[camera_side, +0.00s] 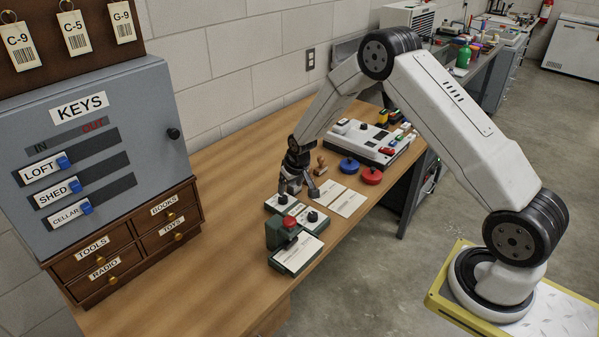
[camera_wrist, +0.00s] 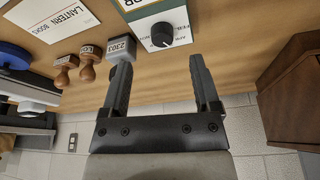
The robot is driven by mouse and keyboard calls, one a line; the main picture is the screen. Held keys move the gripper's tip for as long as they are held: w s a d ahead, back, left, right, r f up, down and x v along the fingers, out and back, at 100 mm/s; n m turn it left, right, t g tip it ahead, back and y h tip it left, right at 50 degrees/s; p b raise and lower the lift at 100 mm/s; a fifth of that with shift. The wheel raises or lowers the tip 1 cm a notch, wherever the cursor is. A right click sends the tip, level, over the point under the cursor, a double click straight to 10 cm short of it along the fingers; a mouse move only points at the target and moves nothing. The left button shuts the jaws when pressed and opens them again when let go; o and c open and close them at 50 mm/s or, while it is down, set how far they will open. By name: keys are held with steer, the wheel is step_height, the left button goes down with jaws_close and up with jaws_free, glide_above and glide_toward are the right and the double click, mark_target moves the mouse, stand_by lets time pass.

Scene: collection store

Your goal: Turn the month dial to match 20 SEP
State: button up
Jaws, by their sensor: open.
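A dark round knob with a white pointer line (camera_wrist: 162,34) sits on a white and green panel (camera_wrist: 150,12) in the wrist view. In the side view my gripper (camera_side: 297,190) is low over the bench, at the green and white panels. One dark knob (camera_side: 312,216) shows there just in front of it; another (camera_side: 282,198) is partly hidden by the fingers. No 20 SEP is readable.
A green device with a red top (camera_side: 288,222) stands close in front of my gripper. A key cabinet (camera_side: 90,140) stands at left.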

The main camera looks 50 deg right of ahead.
mark_target(283, 197)
steer(key=shift+d+n+y, duration=0.3)
steer(key=shift+n+y, duration=0.1)
steer(key=shift+n, duration=0.6)
steer(key=shift+w+d+r+n+t+y, duration=0.15)
steer(key=shift+w+d+n+t+y, duration=0.1)
steer(key=shift+n, duration=0.4)
steer(key=shift+w+d+r+n+t+y, duration=0.15)
steer(key=shift+d+n+t, duration=0.1)
steer(key=shift+n, duration=0.4)
steer(key=shift+f, duration=0.1)
steer(key=shift+x, duration=3.85)
steer(key=shift+a, duration=0.1)
jaws_close()
